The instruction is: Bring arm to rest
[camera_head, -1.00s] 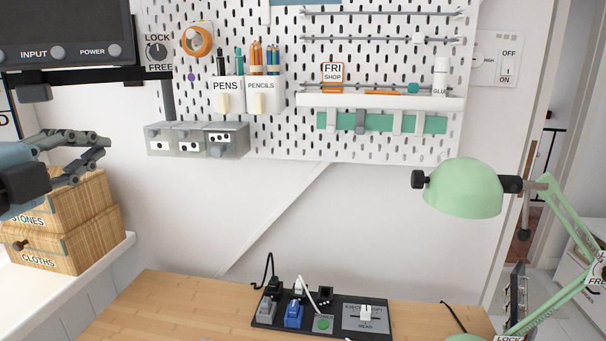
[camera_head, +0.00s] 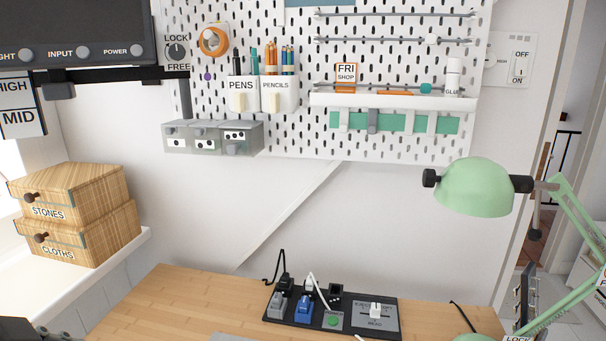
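Neither of my grippers shows in the head view. A dark shape is cut off at the bottom left corner, and I cannot tell what it is. The wooden desk (camera_head: 190,300) fills the bottom of the view. On the white shelf (camera_head: 120,252) at the left, the STONES drawer box (camera_head: 95,190) sits on top of the CLOTHS drawer box (camera_head: 110,237). Both boxes are in full sight.
A black power strip panel (camera_head: 350,327) with plugs lies on the desk. The green lamp (camera_head: 472,190) reaches in from the right. A white pegboard (camera_head: 300,145) with pen pots, grey small drawers (camera_head: 210,137) and a dark display (camera_head: 60,30) are above. The desk's left part is clear.

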